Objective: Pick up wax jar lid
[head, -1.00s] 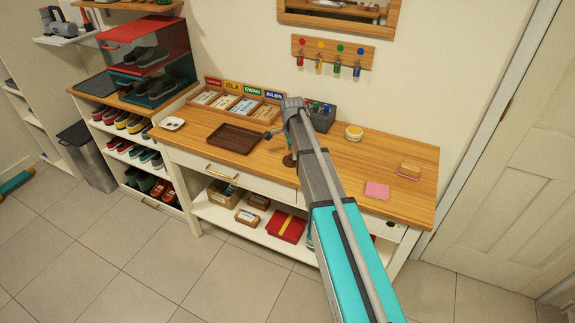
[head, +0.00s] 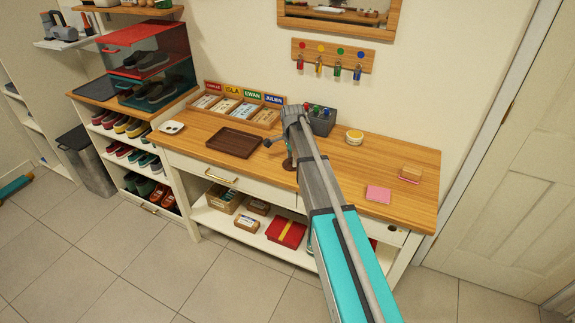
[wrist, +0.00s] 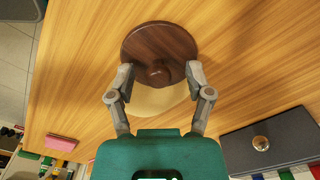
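The wax jar lid (wrist: 160,42) is a dark brown disc with a small round knob, seen in the upper middle of the wrist view. A cream-yellow surface (wrist: 158,103), seemingly the jar's body, shows below its edge. In the head view the lid (head: 288,163) is a small dark patch near the bench's front edge, partly hidden by my arm. My gripper (wrist: 160,76) is open, its two fingertips apart on either side of the knob. Nothing is held. Whether the fingertips touch the lid I cannot tell.
On the wooden bench (head: 325,165), a dark tray (head: 234,143) lies left, a grey box (head: 321,122) behind, and a yellow-topped tin (head: 354,137) to the right. A pink pad (head: 378,194) lies near the front right. Bare wood surrounds the lid.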

